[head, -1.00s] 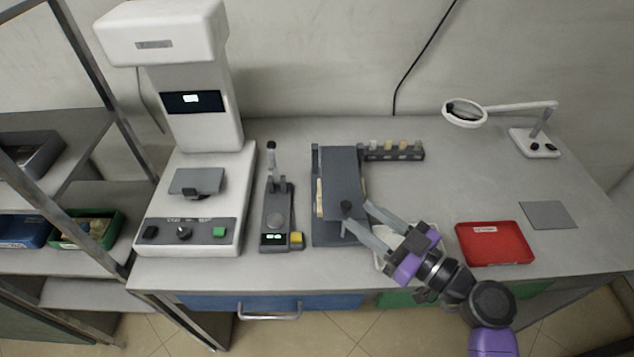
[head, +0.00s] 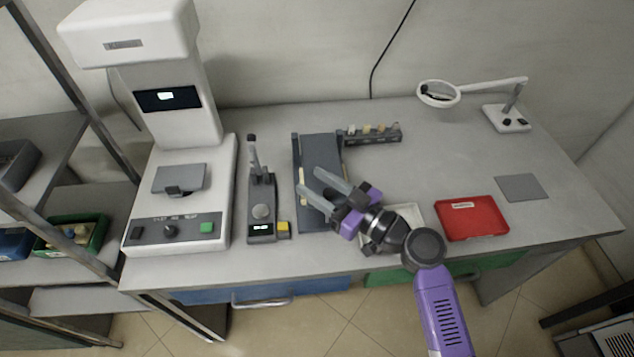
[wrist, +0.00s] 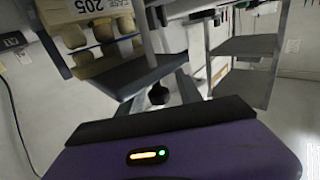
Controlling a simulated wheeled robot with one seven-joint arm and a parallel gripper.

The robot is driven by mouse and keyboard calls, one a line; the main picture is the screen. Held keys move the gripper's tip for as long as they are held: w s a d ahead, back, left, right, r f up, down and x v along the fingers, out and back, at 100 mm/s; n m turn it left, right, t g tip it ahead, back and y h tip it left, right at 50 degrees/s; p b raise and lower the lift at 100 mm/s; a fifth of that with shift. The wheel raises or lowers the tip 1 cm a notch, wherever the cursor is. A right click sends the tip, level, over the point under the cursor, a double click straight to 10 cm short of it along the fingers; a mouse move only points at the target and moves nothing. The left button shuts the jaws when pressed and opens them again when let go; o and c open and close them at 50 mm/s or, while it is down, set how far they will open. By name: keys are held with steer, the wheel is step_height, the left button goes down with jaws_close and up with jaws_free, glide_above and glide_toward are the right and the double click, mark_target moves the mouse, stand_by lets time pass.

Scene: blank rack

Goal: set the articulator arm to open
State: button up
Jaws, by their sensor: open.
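The articulator (head: 320,148) is a dark grey device with a flat hinged upper arm, standing mid-bench in the head view. The arm lies over the base, with tan casts showing at its left side; its exact angle is hard to tell. My gripper (head: 311,181) is open, its two grey fingers reaching over the front part of the articulator. In the wrist view the articulator (wrist: 150,76) shows close up, with tan casts (wrist: 95,40) and a "205" label. A round black knob (wrist: 158,94) appears between my fingers there; contact cannot be told. My fingers hide the knob in the head view.
A small instrument with an upright lever (head: 261,200) stands close left of the articulator, and a large white machine (head: 180,215) beyond it. A vial rack (head: 372,134) is behind right. A white tray (head: 412,212) lies under my wrist, a red tray (head: 470,220) further right.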

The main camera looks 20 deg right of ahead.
jaws_close()
stand_by(1.3)
